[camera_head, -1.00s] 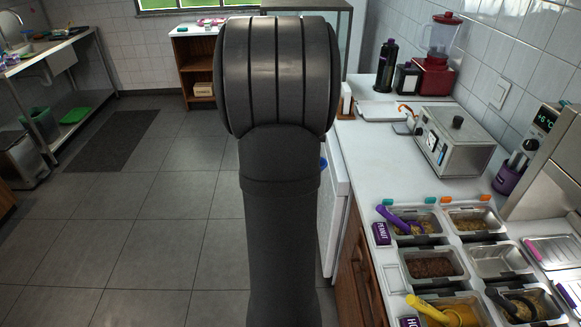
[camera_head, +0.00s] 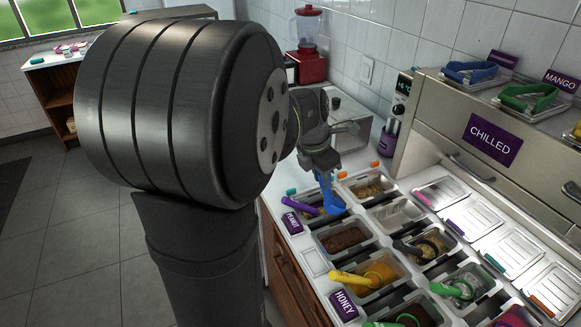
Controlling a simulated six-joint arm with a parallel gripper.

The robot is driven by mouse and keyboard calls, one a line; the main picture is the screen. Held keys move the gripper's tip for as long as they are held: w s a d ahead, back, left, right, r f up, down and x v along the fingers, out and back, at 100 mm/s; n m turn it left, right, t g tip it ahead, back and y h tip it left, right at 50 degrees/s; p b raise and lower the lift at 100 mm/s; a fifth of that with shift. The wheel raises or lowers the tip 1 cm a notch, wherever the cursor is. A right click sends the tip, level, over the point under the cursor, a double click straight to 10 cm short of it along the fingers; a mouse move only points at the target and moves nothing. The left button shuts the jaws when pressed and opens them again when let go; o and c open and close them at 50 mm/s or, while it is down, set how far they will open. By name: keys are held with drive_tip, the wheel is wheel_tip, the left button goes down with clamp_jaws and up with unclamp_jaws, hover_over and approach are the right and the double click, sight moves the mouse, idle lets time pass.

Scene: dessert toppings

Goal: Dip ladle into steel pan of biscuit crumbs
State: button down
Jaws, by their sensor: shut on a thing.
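My gripper (camera_head: 324,168) is shut on a blue ladle (camera_head: 331,198), which hangs down over the back of the pan rows. The ladle's bowl is at the right side of the back-left steel pan (camera_head: 302,222), which holds light brown bits and a purple ladle (camera_head: 299,207). I cannot tell whether the bowl is above that pan or inside it. Right beside it is a steel pan of tan crumbs (camera_head: 369,190), with no ladle seen in it. I cannot tell from a label which pan holds biscuit crumbs.
A dark brown pan (camera_head: 342,240), an empty pan (camera_head: 397,213), and pans with yellow (camera_head: 352,279), black (camera_head: 408,249) and green ladles stand nearer. The chilled cabinet (camera_head: 450,120) rises at right. A steel appliance (camera_head: 345,110) and red blender (camera_head: 306,62) stand behind.

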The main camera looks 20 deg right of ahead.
drive_tip(key=s+r+m+y, duration=0.1)
drive_tip(key=s+r+y, duration=0.15)
drive_tip(key=s, duration=0.25)
drive_tip(key=shift+f, duration=6.45)
drive_tip(key=shift+d, duration=3.1)
drive_tip(key=shift+a+f+h, duration=0.8)
drive_tip(key=shift+a+h, duration=0.3)
drive_tip(key=shift+h, duration=0.25)
drive_tip(key=shift+a+f+h, duration=0.75)
drive_tip(key=shift+a+h, duration=0.35)
drive_tip(key=shift+h, duration=0.25)
drive_tip(key=shift+a+f+h, duration=0.8)
drive_tip(key=shift+a+h, duration=0.3)
drive_tip(key=shift+h, duration=0.25)
drive_tip(key=shift+r, duration=0.15)
